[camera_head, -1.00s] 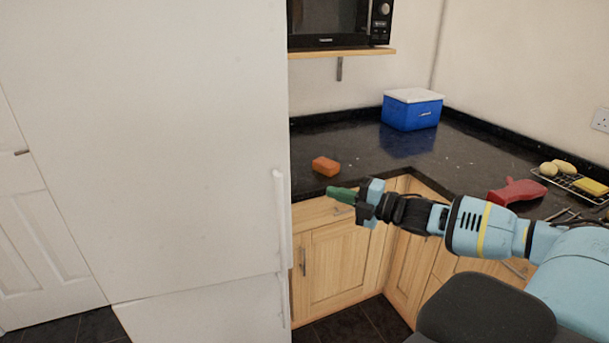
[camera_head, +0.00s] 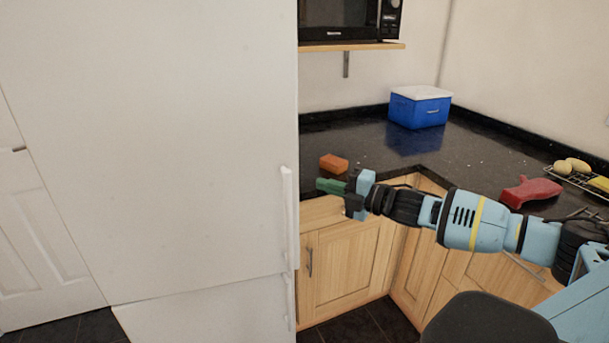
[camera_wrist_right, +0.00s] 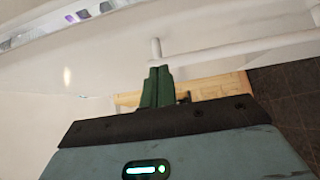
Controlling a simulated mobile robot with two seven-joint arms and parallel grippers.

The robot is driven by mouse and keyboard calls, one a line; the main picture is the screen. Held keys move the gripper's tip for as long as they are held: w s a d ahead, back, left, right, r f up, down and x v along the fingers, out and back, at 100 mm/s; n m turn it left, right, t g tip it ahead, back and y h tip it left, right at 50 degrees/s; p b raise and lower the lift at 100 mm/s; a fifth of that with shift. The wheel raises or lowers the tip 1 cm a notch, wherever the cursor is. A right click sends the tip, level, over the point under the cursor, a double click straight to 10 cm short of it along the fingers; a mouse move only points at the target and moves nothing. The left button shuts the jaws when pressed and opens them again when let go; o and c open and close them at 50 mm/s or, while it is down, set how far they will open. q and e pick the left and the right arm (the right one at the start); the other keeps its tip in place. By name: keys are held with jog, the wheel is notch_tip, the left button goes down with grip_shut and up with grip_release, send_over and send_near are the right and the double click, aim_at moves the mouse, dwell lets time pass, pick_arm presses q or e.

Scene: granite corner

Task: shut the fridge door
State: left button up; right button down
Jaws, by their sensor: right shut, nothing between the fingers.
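The fridge door (camera_head: 170,150) is a large white panel filling the left of the head view. Its upright white handle (camera_head: 287,215) is near its right edge. In the right wrist view the door (camera_wrist_right: 90,65) runs across the upper left, with its handle (camera_wrist_right: 240,48) at the upper right. A lit strip with shelf-like shapes shows beyond the door's edge at the top left, so the door looks ajar. My right gripper (camera_head: 320,185) has green fingers, shut and empty, just right of the handle in the head view. The wrist view shows the fingertips (camera_wrist_right: 160,70) close to a handle post; contact is unclear.
A black counter (camera_head: 390,155) holds an orange block (camera_head: 334,163), a blue box with white lid (camera_head: 419,107), a red object (camera_head: 530,191) and a rack (camera_head: 585,182). A microwave (camera_head: 350,18) sits on a shelf above. Wooden cupboards (camera_head: 340,260) stand below, right of the fridge.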

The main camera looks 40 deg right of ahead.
aim_at(292, 169)
pick_arm(q)
jog(key=shift+w+r, duration=0.1)
jog(key=shift+w, duration=0.1)
pick_arm(e)
jog(key=shift+w+a+r, duration=0.1)
jog(key=shift+w+a, duration=0.05)
jog(key=shift+w, duration=1.8)
jog(key=shift+w+a, duration=0.1)
jog(key=shift+w, duration=1.85)
